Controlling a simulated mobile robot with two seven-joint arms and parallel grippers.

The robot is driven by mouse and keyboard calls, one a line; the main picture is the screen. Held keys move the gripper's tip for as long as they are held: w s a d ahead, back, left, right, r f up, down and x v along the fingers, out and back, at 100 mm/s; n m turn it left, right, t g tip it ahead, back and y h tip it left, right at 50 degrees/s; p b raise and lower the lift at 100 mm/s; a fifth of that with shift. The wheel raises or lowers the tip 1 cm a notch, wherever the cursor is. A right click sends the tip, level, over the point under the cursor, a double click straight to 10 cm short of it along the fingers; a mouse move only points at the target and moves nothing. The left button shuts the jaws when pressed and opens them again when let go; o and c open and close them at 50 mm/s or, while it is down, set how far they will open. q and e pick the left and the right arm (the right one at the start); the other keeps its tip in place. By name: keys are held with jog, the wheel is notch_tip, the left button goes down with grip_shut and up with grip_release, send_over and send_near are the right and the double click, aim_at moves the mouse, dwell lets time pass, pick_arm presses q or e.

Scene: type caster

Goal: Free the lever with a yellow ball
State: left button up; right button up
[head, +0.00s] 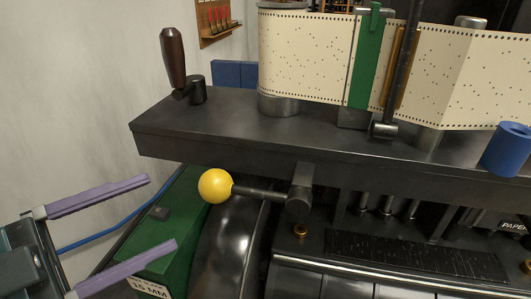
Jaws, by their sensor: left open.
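A yellow ball (215,185) sits on the left end of a dark lever rod (258,193). The rod runs roughly level to a black pivot hub (300,192) below the front edge of the dark machine table. My left gripper (163,213) has two purple fingers spread wide. It is open and empty, to the left of the yellow ball, with its fingertips apart from it. My right gripper is not in view.
The dark machine table (240,135) overhangs the lever. A crank with a brown handle (173,58) stands on its left end. Punched paper tape (300,60) stands behind. A green box (180,225) lies below the ball, and a blue cylinder (507,149) is at right.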

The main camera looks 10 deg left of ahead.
aim_at(216, 186)
pick_arm(q)
jog(key=x, duration=0.9)
jog(key=shift+w+d+r, duration=0.1)
jog(key=shift+w+d, duration=0.05)
jog(key=shift+d, duration=0.15)
grip_shut()
dwell(0.5)
